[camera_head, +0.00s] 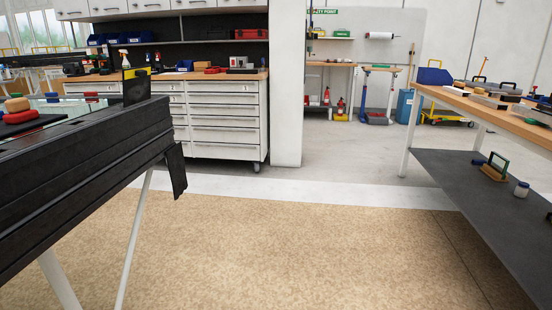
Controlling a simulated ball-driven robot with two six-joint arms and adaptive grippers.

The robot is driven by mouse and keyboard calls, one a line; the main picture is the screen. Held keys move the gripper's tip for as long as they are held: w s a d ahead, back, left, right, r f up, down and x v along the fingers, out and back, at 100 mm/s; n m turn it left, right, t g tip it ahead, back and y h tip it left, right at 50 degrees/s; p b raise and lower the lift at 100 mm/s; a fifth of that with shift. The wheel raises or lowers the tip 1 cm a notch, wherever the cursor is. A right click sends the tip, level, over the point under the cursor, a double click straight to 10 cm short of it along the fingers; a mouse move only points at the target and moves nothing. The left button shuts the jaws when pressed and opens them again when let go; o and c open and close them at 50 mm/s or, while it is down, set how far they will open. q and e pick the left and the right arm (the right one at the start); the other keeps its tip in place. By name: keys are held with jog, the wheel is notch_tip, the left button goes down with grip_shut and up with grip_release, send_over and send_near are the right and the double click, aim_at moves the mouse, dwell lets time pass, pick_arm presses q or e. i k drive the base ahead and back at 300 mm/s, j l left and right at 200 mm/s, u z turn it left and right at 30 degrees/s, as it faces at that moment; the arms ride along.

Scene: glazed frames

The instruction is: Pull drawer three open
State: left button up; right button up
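A white drawer cabinet (226,135) with a wooden top stands across the room, left of a white pillar. Its right column has several stacked drawers with long handles, and all look shut. The third drawer from the top in that column (224,110) is flush with the others. The cabinet's left part is partly hidden behind a dark bench. Neither of my grippers shows in this view.
A dark bench (70,170) on white legs fills the near left. A wooden-topped workbench (490,112) with a grey lower shelf (470,180) stands on the right. The tan floor (280,250) between them is clear, up to the white pillar (289,80).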

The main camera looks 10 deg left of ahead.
aim_at(175, 98)
jog(key=i+u, duration=0.1)
jog(key=i, duration=1.2)
jog(key=i+l, duration=0.2)
jog(key=i, duration=1.1)
jog(key=i+j+u, duration=0.1)
jog(key=i+u, duration=0.25)
jog(key=i, duration=0.2)
jog(key=i+u, duration=0.35)
jog(key=i, duration=0.2)
jog(key=i+l+u, duration=0.35)
jog(key=i, duration=0.15)
jog(key=i+l+u, duration=0.35)
jog(key=i, duration=0.2)
jog(key=j, duration=0.1)
